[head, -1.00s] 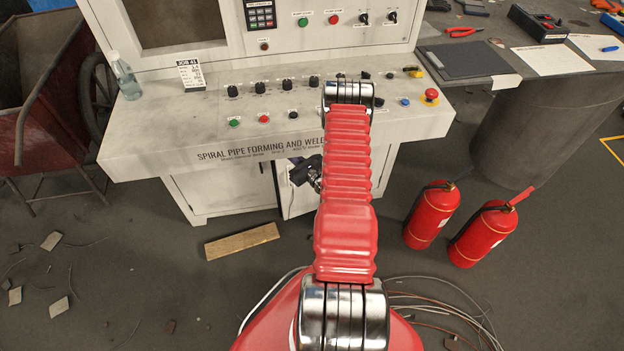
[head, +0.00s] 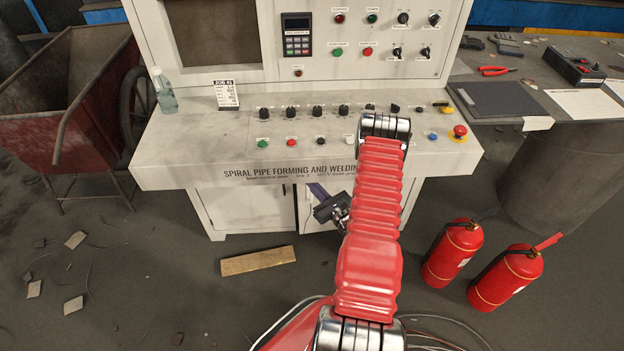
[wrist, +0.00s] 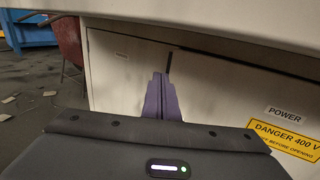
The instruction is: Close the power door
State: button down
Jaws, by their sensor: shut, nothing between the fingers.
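The power door (wrist: 225,90) is the right white cabinet door under the console, with a POWER label and a yellow danger sign in the wrist view. A narrow dark gap shows between it and the left door (wrist: 115,75); how far it stands open is hard to tell. It also shows in the head view (head: 312,218), partly hidden by my arm. My gripper (wrist: 161,76) is shut and empty, its purple fingers pointing at the cabinet near the gap between the doors. In the head view my gripper (head: 316,190) is below the console front. Contact with the door cannot be told.
The console shelf (head: 180,150) overhangs the doors. Two red fire extinguishers (head: 453,253) stand at the right. A wooden plank (head: 258,261) lies on the floor before the cabinet. A red cart (head: 85,115) stands at the left. Cables lie near my base.

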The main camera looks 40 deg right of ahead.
jog(key=s+a, duration=0.4)
jog(key=s, duration=0.3)
jog(key=shift+a, duration=0.2)
jog(key=c, duration=2.5)
grip_release()
